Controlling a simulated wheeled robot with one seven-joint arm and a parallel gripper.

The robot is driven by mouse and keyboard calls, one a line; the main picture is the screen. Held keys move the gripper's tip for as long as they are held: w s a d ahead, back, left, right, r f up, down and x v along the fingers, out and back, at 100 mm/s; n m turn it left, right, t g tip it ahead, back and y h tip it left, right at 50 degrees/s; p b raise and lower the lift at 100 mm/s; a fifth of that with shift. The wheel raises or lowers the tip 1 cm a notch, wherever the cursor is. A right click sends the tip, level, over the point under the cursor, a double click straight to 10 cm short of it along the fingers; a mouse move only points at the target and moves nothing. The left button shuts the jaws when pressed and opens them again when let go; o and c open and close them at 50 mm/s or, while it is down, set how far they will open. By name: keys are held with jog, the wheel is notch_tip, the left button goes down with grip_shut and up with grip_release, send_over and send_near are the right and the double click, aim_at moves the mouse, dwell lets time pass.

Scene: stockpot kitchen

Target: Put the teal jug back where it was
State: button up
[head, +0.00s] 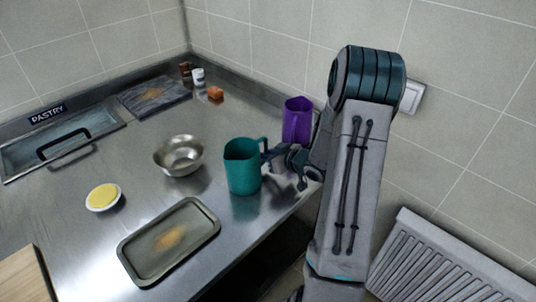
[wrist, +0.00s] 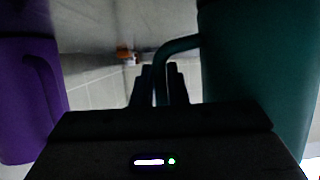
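The teal jug (head: 242,168) is upright at the right part of the steel counter, its handle facing my gripper. My gripper (head: 270,155) reaches it from the right. In the wrist view, the teal jug (wrist: 262,70) is at the right, and my two fingers (wrist: 160,86) are closed on either side of its handle. I cannot tell whether the jug's base touches the counter. A purple jug (head: 297,120) stands behind, near the counter's right edge; it fills the left of the wrist view (wrist: 25,95).
A metal bowl (head: 178,158) is left of the teal jug, and a tray (head: 145,263) is in front. A yellow-filled dish (head: 103,196), a sink basin (head: 75,128) and a dark slab (head: 150,98) with small jars behind it lie farther left. Bare counter (head: 245,240) shows near the front edge.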

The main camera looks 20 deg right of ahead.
jog(key=o, duration=0.3)
jog(key=shift+o, duration=0.2)
jog(key=shift+r, duration=0.2)
jog(key=v, duration=1.1)
notch_tip(320, 180, up, 9)
jog(key=s+a+m+g+h, duration=0.1)
jog(key=m+g+h, duration=0.2)
jog(key=h, duration=0.5)
jog(key=s+a+r+g+y, duration=0.1)
jog(key=s+a+g, duration=0.2)
jog(key=s+a, duration=0.5)
jog(key=s+a+r+m+g+y, duration=0.1)
jog(key=s+a+g, duration=0.2)
jog(key=s+a, duration=0.5)
jog(key=shift+s+a+y, duration=0.2)
jog(key=shift+s+y, duration=0.2)
jog(key=shift+s, duration=0.55)
